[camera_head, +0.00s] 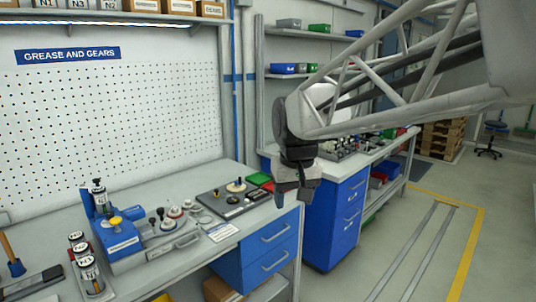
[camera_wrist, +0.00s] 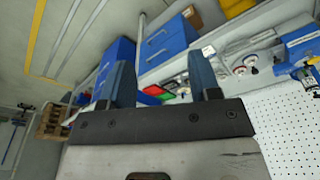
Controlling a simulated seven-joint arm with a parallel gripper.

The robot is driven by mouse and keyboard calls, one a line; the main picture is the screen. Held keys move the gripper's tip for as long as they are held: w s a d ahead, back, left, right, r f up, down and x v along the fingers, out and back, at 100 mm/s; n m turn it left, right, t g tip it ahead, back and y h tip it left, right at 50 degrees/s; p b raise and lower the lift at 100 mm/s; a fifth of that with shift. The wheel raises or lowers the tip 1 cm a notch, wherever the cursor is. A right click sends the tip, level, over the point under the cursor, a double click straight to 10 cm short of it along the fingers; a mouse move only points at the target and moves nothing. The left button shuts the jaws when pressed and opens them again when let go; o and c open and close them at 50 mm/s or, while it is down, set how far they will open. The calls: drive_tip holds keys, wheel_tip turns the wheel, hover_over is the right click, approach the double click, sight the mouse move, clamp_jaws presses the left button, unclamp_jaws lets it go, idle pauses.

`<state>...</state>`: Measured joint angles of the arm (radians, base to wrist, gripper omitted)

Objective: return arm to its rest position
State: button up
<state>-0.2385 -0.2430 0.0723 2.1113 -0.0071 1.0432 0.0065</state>
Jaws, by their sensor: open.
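My gripper (camera_head: 291,197) hangs at the end of my arm in the head view, in front of the gap between the two benches. It points down and sits near the right end of the near workbench (camera_head: 190,187). In the wrist view my gripper (camera_wrist: 163,85) shows two dark fingers set well apart. Nothing is between the fingers, so it is open and empty. The rest position itself is not marked in either view.
A blue device (camera_head: 117,235) and several canisters stand on the near bench. A dark tray (camera_head: 232,198) with small parts lies near its right end. A far bench has blue drawers (camera_head: 338,218). Floor with a yellow line (camera_head: 465,257) is clear at right.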

drive_tip(key=s+d+f+m, duration=0.1)
drive_tip(key=s+d+f, duration=0.2)
drive_tip(key=s, duration=0.4)
drive_tip(key=s+d+f+m, duration=0.1)
drive_tip(key=s+d+f, duration=0.2)
drive_tip(key=s+d, duration=0.2)
drive_tip(key=s+d+f, duration=0.4)
drive_tip(key=s+d, duration=0.1)
drive_tip(key=s, duration=0.5)
drive_tip(key=shift+s+m+t+h, duration=0.3)
drive_tip(key=shift+s+m+t, duration=0.05)
drive_tip(key=shift+m+t, duration=0.05)
drive_tip(key=shift+r, duration=0.1)
